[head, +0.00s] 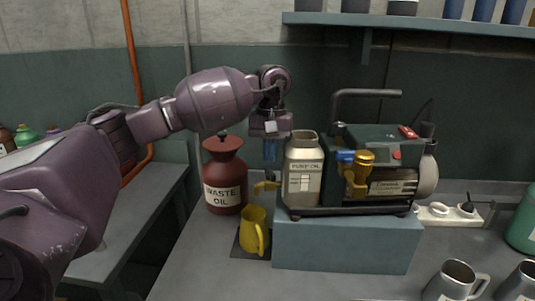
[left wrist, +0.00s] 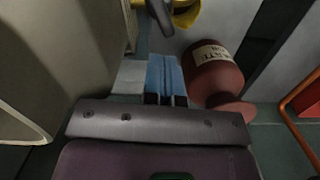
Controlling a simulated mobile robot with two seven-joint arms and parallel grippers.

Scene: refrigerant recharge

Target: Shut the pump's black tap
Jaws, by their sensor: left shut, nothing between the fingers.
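A brass drain fitting (head: 266,186) sticks out left, above a yellow jug (head: 254,230). I cannot clearly make out the black tap; a dark part seems to sit at this fitting, just below my fingers. My left gripper (head: 271,160) points down there, its blue fingers shut and empty. In the left wrist view the fingers (left wrist: 166,72) are together, with a dark grey bar (left wrist: 160,16) just beyond their tips. My right gripper is out of view.
A red waste-oil bottle (head: 224,178) stands close left of my left gripper; it also shows in the left wrist view (left wrist: 215,78). Metal mugs (head: 455,280) stand at the front right. A power strip (head: 446,213) lies right of the pump. A shelf (head: 420,25) hangs above.

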